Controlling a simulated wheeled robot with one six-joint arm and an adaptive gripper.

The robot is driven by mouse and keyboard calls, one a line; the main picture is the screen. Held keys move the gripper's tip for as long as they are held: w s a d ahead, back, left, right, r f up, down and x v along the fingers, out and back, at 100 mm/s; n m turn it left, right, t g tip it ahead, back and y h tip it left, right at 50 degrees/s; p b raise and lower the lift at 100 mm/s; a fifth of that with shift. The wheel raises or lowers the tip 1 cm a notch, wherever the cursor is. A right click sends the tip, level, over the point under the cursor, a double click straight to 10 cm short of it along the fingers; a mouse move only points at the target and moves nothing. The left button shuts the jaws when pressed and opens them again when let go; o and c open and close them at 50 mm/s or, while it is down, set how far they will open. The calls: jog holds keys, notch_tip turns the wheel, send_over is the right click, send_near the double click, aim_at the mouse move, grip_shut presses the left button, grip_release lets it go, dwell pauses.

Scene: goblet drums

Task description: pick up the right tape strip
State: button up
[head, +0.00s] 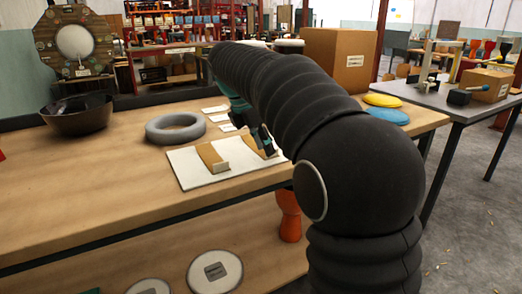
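Two tan tape strips lie on a white board (203,178) on the wooden table. The left tape strip (212,157) is in full view, with a small raised block at its near end. The right tape strip (249,143) is partly hidden behind my gripper (266,148). My gripper, dark with teal parts, points down over the right strip. Its fingertips are at or just above that strip; I cannot tell whether they touch it. My arm hides much of the gripper, and the finger gap is too small to judge.
A grey ring (175,128) lies left of the board, and a black bowl (78,114) stands farther left. White cards (220,117) lie behind the board. A cardboard box (340,58) stands behind my arm.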

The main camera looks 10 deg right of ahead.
jog(key=shift+x, duration=0.9)
jog(key=shift+a, duration=0.1)
grip_shut()
jog(key=shift+r, duration=0.1)
